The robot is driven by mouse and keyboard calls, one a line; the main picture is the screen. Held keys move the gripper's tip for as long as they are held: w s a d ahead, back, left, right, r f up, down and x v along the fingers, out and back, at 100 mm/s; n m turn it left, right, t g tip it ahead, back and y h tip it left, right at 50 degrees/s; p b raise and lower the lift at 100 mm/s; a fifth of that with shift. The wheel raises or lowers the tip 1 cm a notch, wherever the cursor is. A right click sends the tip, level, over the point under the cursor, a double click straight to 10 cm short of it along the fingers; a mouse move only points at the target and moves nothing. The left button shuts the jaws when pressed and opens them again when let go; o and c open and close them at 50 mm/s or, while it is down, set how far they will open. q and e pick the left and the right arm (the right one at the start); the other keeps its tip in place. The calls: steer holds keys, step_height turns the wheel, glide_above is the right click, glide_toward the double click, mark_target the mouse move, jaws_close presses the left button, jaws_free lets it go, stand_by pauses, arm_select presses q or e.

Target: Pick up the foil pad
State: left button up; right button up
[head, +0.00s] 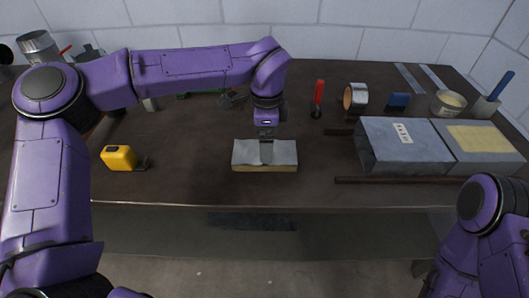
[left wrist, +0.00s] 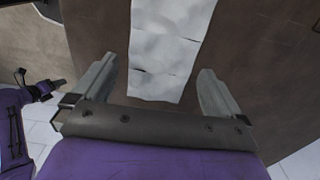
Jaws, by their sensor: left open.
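The foil pad (head: 245,157) is a flat block with a crinkled silver top and a yellowish front edge. It lies near the front middle of the workbench. My left gripper (head: 266,158) points down over the pad's middle in the head view and hides part of its top. In the left wrist view the pad (left wrist: 168,45) shows as a pale silver strip between the two spread fingers of my gripper (left wrist: 160,75). The fingers are open, with space on both sides of the pad. I cannot tell the exact height of the fingertips.
A grey duct (head: 385,158) lies right of the pad, with dark rods beside it. A yellow tape measure (head: 119,158) sits to the left. A red-handled tool (head: 319,94) and a tape roll (head: 355,97) lie behind. The bench (head: 200,190) around the pad is clear.

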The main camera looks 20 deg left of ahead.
mark_target(246, 156)
arm_select(q)
steer(key=f, duration=0.3)
steer(key=f+p, duration=0.1)
steer(key=shift+a+f, duration=0.3)
steer(key=shift+w+d, duration=0.1)
steer(key=c, duration=0.7)
